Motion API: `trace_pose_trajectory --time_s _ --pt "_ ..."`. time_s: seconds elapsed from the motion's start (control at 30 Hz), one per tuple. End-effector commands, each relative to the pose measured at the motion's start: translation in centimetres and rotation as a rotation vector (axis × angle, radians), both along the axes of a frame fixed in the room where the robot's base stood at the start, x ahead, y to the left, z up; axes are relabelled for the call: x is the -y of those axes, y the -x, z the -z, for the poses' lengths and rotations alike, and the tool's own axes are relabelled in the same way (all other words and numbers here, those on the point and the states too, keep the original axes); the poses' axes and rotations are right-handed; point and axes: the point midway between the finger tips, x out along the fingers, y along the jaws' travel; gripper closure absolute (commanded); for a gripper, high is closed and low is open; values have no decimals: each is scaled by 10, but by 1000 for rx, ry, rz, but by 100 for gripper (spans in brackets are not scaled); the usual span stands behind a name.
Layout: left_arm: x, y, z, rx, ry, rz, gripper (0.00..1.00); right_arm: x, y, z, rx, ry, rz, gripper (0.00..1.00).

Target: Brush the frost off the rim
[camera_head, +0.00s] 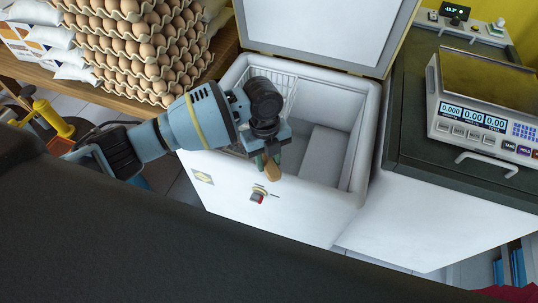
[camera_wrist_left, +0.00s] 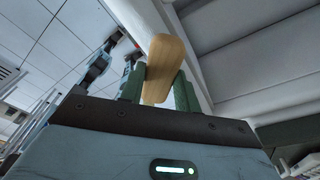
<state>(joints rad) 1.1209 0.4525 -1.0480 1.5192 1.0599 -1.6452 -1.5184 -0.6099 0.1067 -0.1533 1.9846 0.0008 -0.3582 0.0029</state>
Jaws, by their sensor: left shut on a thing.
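The open chest freezer (camera_head: 285,212) is white, its lid (camera_head: 330,25) raised at the back. Its pale rim (camera_head: 369,130) runs around the opening. I cannot make out frost on it. My left gripper (camera_head: 266,162) is over the front rim, shut on a wooden handle (camera_head: 272,171), probably the brush's. In the left wrist view the tan handle (camera_wrist_left: 167,58) stands between the green fingers (camera_wrist_left: 160,88). No bristles can be made out. Whether the tool touches the rim I cannot tell. My right gripper is not in view.
Inside the freezer are a wire basket (camera_head: 284,84) at the left and a raised step (camera_head: 325,155). Egg trays (camera_head: 150,45) are stacked on a wooden table at the left. A scale (camera_head: 485,105) stands on the dark counter (camera_head: 412,130) at the right, close beside the freezer.

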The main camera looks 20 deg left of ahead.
Motion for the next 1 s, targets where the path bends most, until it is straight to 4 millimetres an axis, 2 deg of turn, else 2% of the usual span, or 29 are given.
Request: trace_pose_trajectory --time_s 1.0 --pt "0 0 6 0 0 0 86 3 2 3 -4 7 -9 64"
